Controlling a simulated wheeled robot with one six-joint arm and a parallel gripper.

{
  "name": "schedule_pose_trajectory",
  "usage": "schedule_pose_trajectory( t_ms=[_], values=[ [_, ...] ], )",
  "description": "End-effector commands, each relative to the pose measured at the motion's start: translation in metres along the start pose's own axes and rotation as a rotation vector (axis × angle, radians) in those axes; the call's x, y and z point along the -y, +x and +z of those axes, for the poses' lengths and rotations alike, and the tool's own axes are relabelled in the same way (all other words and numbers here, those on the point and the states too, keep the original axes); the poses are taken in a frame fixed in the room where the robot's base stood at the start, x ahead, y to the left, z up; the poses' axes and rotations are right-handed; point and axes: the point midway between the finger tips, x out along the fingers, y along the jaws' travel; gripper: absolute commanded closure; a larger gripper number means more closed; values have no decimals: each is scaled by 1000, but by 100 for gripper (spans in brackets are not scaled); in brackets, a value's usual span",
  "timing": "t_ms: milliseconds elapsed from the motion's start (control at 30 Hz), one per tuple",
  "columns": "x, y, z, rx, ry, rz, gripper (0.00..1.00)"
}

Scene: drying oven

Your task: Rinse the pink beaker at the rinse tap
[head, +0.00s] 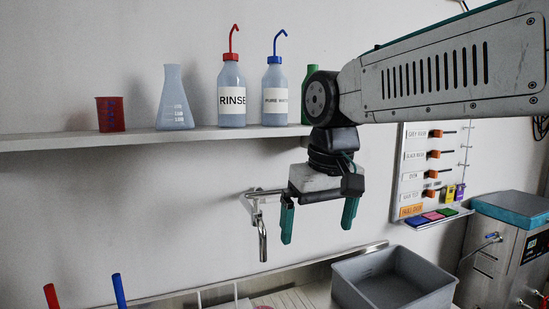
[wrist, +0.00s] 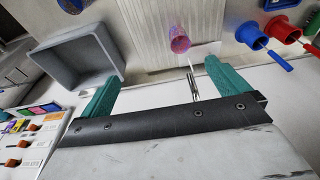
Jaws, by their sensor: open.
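The pink beaker (wrist: 180,42) shows in the wrist view, below my gripper and apart from it, by the white ribbed drainboard. In the head view I cannot make it out clearly at the bottom edge. The chrome rinse tap (head: 262,235) comes out of the wall, with its spout pointing down, just left of my gripper; it also shows in the wrist view (wrist: 193,82), near the right finger. My gripper (head: 318,232) hangs in front of the wall with its teal fingers apart and nothing between them. Both fingers also show in the wrist view (wrist: 160,78).
A grey basin (head: 345,285) stands right of the tap. A shelf (head: 200,137) above holds a red beaker (head: 110,114), a flask (head: 174,98) and wash bottles (head: 231,93). A metal machine (head: 490,255) is at right. Red (wrist: 283,28) and blue (wrist: 249,36) holders stand near the beaker.

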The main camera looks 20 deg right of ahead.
Motion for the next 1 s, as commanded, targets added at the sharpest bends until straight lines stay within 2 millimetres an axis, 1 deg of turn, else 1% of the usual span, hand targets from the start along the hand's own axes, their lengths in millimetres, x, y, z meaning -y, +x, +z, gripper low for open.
schedule_pose_trajectory(
  t_ms=[33,67,100,200,300,400,467,567,800,900,1000],
  values=[
    [2,-12,-33,-12,0,0,0],
    [4,-19,-49,-20,0,0,0],
    [6,-26,-70,-30,1,0,0],
    [11,-41,-112,-52,2,-1,0],
    [15,-50,-141,-68,2,-3,0],
    [18,-52,-155,-76,1,-3,0],
    [19,-51,-158,-79,1,-4,0],
    [20,-40,-159,-78,0,-4,0],
    [20,-3,-161,-78,0,-4,0],
    [20,9,-162,-79,0,-4,0],
    [20,17,-163,-81,0,-5,0]
  ],
)
